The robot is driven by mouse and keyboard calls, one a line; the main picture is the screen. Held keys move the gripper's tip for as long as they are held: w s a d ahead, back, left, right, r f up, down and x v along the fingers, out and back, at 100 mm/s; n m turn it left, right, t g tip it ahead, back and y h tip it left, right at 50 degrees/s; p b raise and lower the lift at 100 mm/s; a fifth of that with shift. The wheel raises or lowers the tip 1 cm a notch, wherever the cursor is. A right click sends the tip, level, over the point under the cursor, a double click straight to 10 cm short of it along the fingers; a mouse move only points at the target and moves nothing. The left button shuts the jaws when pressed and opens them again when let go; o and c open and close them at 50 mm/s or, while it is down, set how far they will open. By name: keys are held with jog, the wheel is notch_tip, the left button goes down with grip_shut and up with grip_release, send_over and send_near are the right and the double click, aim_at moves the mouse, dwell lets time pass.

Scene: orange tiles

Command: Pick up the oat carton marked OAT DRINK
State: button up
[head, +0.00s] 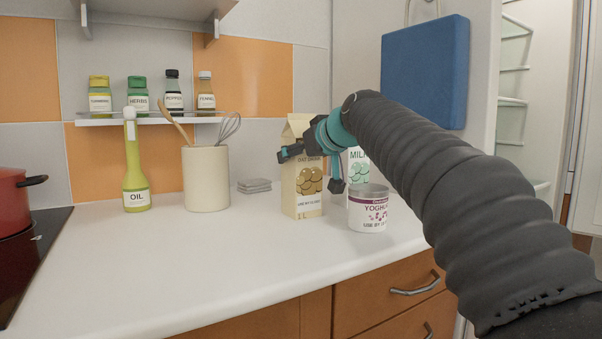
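The oat carton (303,200) is cream with a gabled top, marked OAT DRINK with a picture of oats. It stands upright on the white counter, right of the utensil crock. My gripper (306,172) is at the carton's upper part, in front of it and to its right. One dark finger shows at the carton's left side and another at its right, lower down. The fingers look spread apart. I cannot tell whether either touches the carton. The gripper hides part of the carton's top and right side.
A yoghurt tub (369,212) stands close to the right, with a milk carton (357,166) behind it. A utensil crock (206,180), oil bottle (135,170) and grey cloths (254,186) stand left. A red pot (13,203) is far left. The front counter is clear.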

jog(key=c, duration=1.2)
jog(key=shift+r, duration=0.2)
